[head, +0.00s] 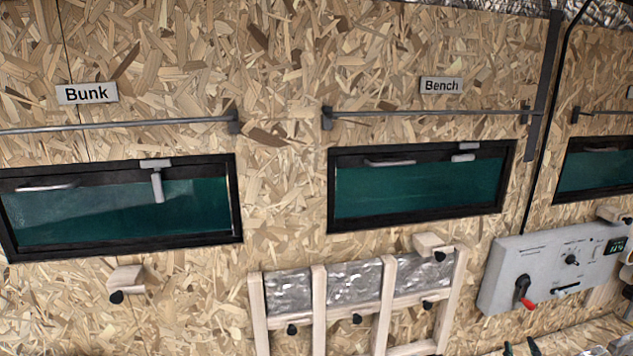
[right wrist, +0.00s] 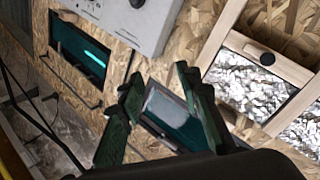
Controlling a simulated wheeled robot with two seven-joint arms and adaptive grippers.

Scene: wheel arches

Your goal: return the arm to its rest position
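My right gripper (head: 520,348) shows only as two dark fingertips at the bottom edge of the head view, in front of the wall and left of the lower right corner. In the right wrist view the right gripper's (right wrist: 163,105) dark green fingers stand well apart. I see nothing held between them; a teal pane in a frame, apparently a window (right wrist: 180,128), shows behind the gap. Most of the right arm is hidden. My left gripper is in neither view.
The chipboard wall carries a Bunk window (head: 120,215), a Bench window (head: 418,190) and thin rails (head: 430,112). A slatted wooden frame (head: 318,300) with foil behind it is below. A grey control panel (head: 540,265) with a red-tipped switch sticks out at right, near the right gripper.

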